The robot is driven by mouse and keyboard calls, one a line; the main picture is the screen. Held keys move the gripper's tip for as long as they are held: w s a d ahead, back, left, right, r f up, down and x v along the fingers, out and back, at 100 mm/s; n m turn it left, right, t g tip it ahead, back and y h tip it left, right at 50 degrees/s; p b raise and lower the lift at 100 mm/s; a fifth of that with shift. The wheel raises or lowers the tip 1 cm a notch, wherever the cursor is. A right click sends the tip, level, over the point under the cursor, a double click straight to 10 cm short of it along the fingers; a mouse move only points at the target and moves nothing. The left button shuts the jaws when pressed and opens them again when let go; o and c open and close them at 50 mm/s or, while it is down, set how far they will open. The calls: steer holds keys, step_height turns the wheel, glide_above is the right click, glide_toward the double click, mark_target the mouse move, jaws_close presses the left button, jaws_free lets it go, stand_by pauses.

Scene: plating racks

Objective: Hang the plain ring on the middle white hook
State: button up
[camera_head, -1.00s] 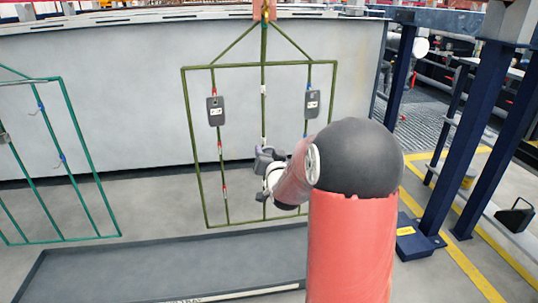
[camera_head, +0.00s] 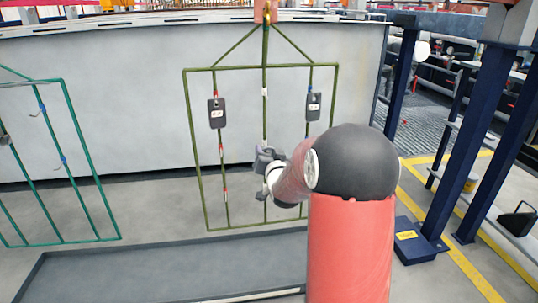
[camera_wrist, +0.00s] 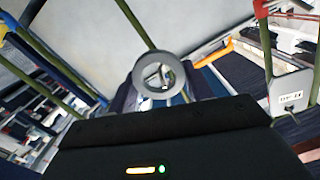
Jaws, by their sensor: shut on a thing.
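The plain ring (camera_wrist: 182,80) is a flat grey ring with a round hole, held upright in the wrist view. My gripper (camera_wrist: 160,95) is shut on its lower part. In the head view my gripper (camera_head: 268,158) is small, at the middle bar of the olive-green rack (camera_head: 187,130), and the ring cannot be made out. The middle bar carries a white hook mark (camera_head: 264,91) above my gripper. In the wrist view a green bar (camera_wrist: 135,22) runs down behind the ring. I cannot tell whether ring and bar touch. No hook tip is clear there.
Dark tagged plates hang on the rack's left bar (camera_head: 217,113) and right bar (camera_head: 313,107); one plate (camera_wrist: 291,93) shows at right in the wrist view. A teal rack (camera_head: 75,130) stands left. A low dark tray (camera_head: 150,270) lies below. Blue posts (camera_head: 470,130) stand right.

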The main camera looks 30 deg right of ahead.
steer(key=shift+w+f, duration=0.1)
steer(key=shift+w+d+f+b, duration=0.15)
steer(key=shift+w+f+b, duration=0.1)
steer(key=shift+w+b, duration=0.25)
steer(key=shift+s, duration=0.1)
steer(key=shift+w+f+b, duration=0.2)
steer(key=shift+f+b, duration=0.1)
steer(key=shift+b, duration=0.35)
stand_by(0.4)
steer(key=o, duration=1.2)
steer(key=shift+s, duration=0.1)
